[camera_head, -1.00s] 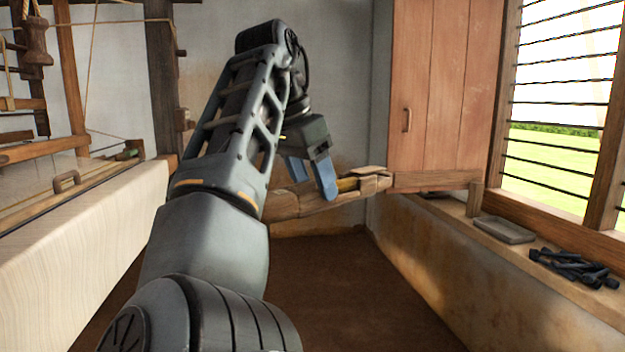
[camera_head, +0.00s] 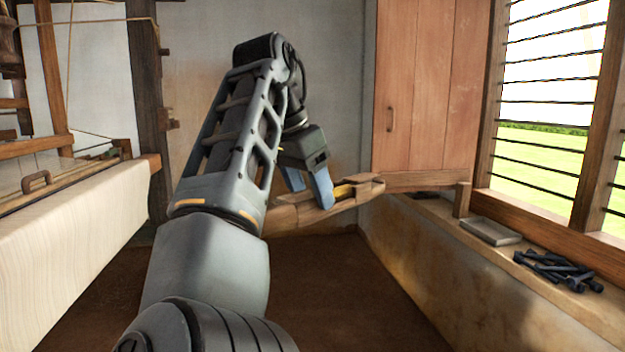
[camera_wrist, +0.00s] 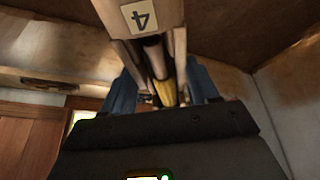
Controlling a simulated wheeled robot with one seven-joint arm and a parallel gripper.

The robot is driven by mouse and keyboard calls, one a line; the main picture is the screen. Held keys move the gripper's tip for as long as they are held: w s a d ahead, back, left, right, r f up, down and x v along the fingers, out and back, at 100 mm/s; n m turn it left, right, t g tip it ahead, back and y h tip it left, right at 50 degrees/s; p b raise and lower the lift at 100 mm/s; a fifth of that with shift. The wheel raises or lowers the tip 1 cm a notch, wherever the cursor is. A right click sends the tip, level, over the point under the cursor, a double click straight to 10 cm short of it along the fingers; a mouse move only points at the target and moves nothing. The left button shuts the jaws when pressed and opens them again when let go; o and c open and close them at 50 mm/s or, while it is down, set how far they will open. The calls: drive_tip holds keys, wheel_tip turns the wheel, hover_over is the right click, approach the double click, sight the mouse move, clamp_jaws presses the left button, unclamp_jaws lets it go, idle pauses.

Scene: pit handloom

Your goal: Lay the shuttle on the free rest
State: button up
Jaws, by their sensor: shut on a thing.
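The shuttle (camera_head: 345,203) is a long, boat-shaped wooden piece with yellow yarn in its hollow. My gripper (camera_head: 311,193) is shut on the shuttle, its blue fingers on either side, holding it in the air in front of the wall. In the wrist view the shuttle (camera_wrist: 149,45) runs between the fingers of my gripper (camera_wrist: 162,90), with yellow yarn inside and a pale label marked 4, turned upside down. My arm hides part of the shuttle's left side in the head view. I cannot make out a free rest in either view.
A loom with a pale cloth-covered beam (camera_head: 75,235) stands at left. A reddish wooden cupboard (camera_head: 425,90) is at the back right. The sill (camera_head: 445,212) under the barred window holds a grey slab (camera_head: 490,231) and several black bolts (camera_head: 556,268). The brown floor between is clear.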

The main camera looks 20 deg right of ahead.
drive_tip(key=s+f+n+t+y, duration=0.1)
drive_tip(key=s+f+n, duration=0.15)
drive_tip(key=f, duration=0.85)
drive_tip(key=s+a+f+n+t+y, duration=0.1)
drive_tip(key=f+n, duration=0.3)
drive_tip(key=f, duration=0.7)
drive_tip(key=s+f+n+t, duration=0.15)
drive_tip(key=f+n, duration=0.25)
drive_tip(key=f, duration=0.7)
drive_tip(key=s+d+f+n+y, duration=0.1)
drive_tip(key=s+f+n+y, duration=0.15)
drive_tip(key=s+f, duration=0.5)
drive_tip(key=s+p+v, duration=0.1)
drive_tip(key=p+v, duration=0.7)
drive_tip(key=p, duration=0.5)
drive_tip(key=shift+d+r+n+p, duration=0.15)
drive_tip(key=shift+d+n+p, duration=0.1)
drive_tip(key=shift+n+p, duration=0.15)
drive_tip(key=shift+s+r, duration=0.1)
drive_tip(key=shift+s, duration=0.15)
